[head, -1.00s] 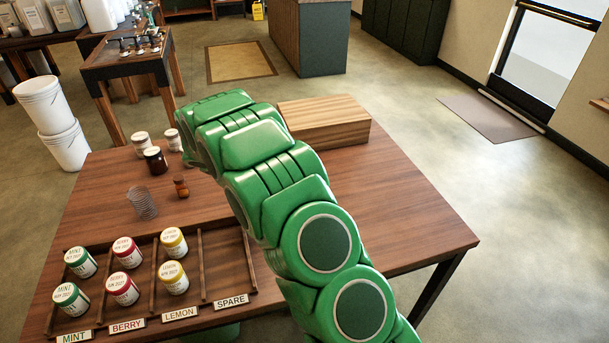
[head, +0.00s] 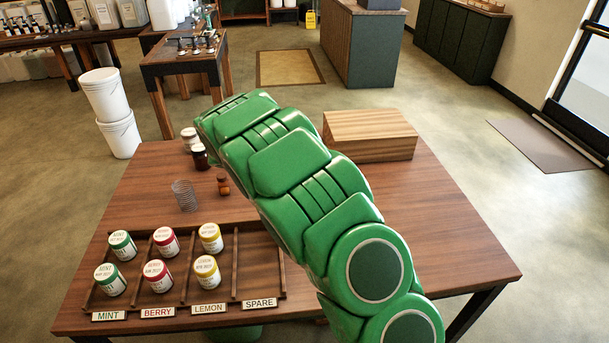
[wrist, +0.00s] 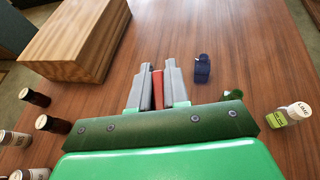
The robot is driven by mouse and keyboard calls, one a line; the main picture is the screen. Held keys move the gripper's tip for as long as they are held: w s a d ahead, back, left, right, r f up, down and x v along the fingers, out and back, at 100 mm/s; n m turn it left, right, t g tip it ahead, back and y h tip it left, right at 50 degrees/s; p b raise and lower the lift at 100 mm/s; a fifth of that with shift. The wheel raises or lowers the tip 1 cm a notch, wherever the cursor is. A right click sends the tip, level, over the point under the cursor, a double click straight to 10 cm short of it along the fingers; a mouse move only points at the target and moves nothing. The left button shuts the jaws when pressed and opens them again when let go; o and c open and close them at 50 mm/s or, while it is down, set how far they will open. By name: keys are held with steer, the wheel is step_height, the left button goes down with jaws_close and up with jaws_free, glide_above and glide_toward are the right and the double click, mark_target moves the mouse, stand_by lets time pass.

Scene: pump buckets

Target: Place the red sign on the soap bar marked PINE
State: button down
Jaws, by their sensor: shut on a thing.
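My gripper (wrist: 158,66) shows in the wrist view above the wooden table, its two grey fingers closed on a narrow red piece, the red sign (wrist: 157,88). Only a thin strip of the sign shows between the fingers; any marking on it is hidden. In the head view my green arm hides the gripper and the sign. I cannot make out a soap bar marked PINE in either view.
A wooden block (head: 368,135) stands at the table's back right. A divided tray (head: 262,270) holds several labelled jars; its SPARE lane is empty. A clear cup (head: 185,196) and small bottle (head: 223,185) stand behind it. A dark blue object (wrist: 202,70) is near my gripper.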

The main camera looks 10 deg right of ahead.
steer(key=shift+n+t+y, duration=0.3)
steer(key=shift+n+t, duration=0.6)
steer(key=w+a+f, duration=0.1)
steer(key=w+f, duration=0.1)
steer(key=w, duration=0.3)
steer(key=w+a+f, duration=0.1)
steer(key=w+f, duration=0.1)
steer(key=w, duration=0.3)
steer(key=w+a+f, duration=0.1)
steer(key=w+f, duration=0.2)
steer(key=w, duration=0.2)
steer(key=shift+w+a, duration=0.15)
steer(key=shift+w, duration=0.2)
steer(key=shift+w+f, duration=0.9)
steer(key=shift+f, duration=1.6)
steer(key=shift+f, duration=0.15)
steer(key=c, duration=1.1)
jaws_free()
